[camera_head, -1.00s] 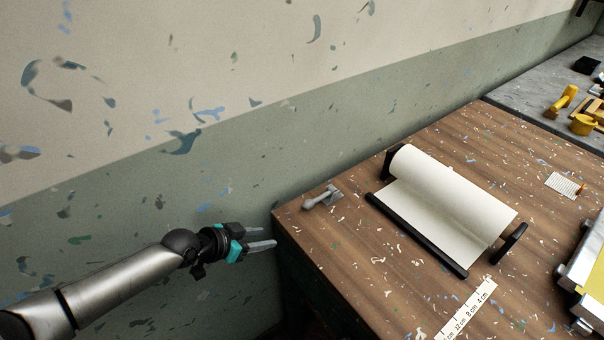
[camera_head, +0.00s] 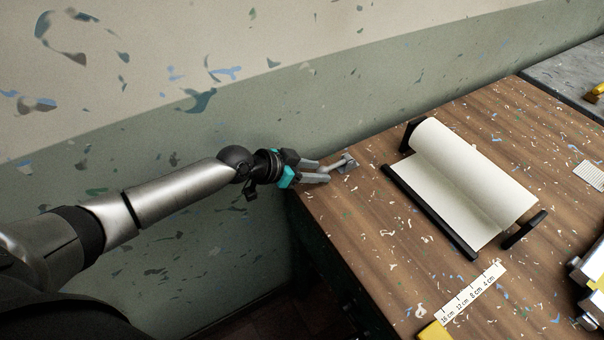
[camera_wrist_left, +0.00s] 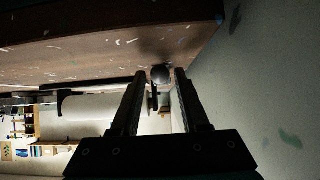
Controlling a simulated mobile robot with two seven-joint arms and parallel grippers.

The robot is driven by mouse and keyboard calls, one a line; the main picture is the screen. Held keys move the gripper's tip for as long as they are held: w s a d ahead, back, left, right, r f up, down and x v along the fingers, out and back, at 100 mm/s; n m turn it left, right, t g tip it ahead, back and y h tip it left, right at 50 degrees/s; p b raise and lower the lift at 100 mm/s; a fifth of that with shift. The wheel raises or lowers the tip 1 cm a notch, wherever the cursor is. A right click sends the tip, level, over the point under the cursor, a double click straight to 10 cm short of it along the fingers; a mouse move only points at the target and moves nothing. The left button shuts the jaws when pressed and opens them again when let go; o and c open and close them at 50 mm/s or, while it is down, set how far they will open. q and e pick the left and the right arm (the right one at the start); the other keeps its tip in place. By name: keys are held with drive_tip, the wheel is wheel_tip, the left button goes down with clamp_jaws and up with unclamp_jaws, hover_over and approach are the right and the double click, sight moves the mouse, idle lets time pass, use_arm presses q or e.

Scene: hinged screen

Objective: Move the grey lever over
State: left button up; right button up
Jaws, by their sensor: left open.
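The grey lever (camera_head: 337,164) sits at the left corner of the wooden table, by the wall. It has a small plate at its base and a rod with a rounded end pointing left. My left gripper (camera_head: 322,171) is open at the lever's free end. In the left wrist view, the lever's round knob (camera_wrist_left: 160,74) shows between the tips of the two fingers of my left gripper (camera_wrist_left: 159,76). I cannot tell whether either finger touches it.
A paper roll (camera_head: 470,170) on a black holder stands right of the lever on the wooden table (camera_head: 370,250). A ruler strip (camera_head: 472,294) lies near the front. The speckled wall (camera_head: 230,130) runs close behind the lever.

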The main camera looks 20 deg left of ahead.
sight(322, 168)
use_arm(q)
drive_tip(key=shift+w+d+f, duration=0.25)
drive_tip(key=shift+w+f, duration=0.05)
drive_tip(key=shift+c, duration=0.2)
drive_tip(key=shift+r, duration=0.1)
drive_tip(key=c, duration=0.7)
drive_tip(key=shift+o, duration=0.2)
drive_tip(key=shift+w+r+p, duration=0.15)
drive_tip(key=shift+r+p, duration=0.8)
drive_tip(key=shift+r, duration=0.25)
drive_tip(key=shift+d, duration=0.1)
drive_tip(key=shift+w+r, duration=0.1)
drive_tip(key=shift+r, duration=0.05)
drive_tip(key=shift+w+d+r+p, duration=0.15)
drive_tip(key=shift+r+p, duration=0.25)
drive_tip(key=shift+r, duration=0.1)
drive_tip(key=shift+w+d+r+p, duration=0.1)
drive_tip(key=shift+w+r+p, duration=0.05)
drive_tip(key=shift+r+p, duration=0.25)
drive_tip(key=shift+r, duration=0.1)
